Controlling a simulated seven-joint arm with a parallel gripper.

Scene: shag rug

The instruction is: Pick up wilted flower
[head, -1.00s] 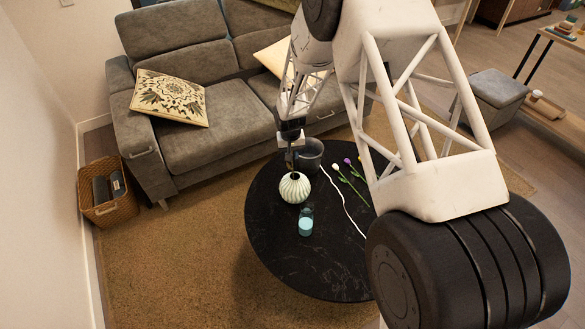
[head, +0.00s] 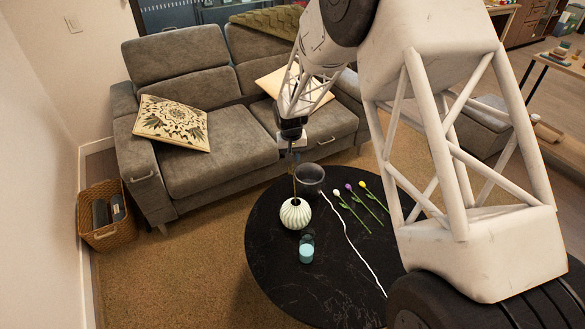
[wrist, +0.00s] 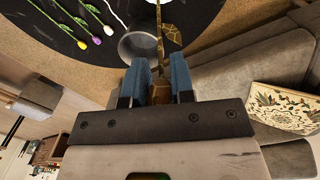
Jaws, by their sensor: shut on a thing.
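The wilted flower, a thin brown stem (head: 294,184), hangs down from my gripper (head: 292,157) toward the mouth of the white ribbed vase (head: 295,213). I cannot tell whether its lower end is still inside the vase. In the wrist view, my gripper's blue fingers (wrist: 160,78) are shut on the wilted flower (wrist: 159,38), with brown parts showing between and beyond them. The gripper is above the vase at the table's sofa side.
The black round table (head: 285,275) holds a dark pot (head: 310,178) beside the vase, a teal glass (head: 306,251), a white cord (head: 349,234) and several fresh flowers (head: 358,207). A grey sofa (head: 215,165) stands behind. The table's front is clear.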

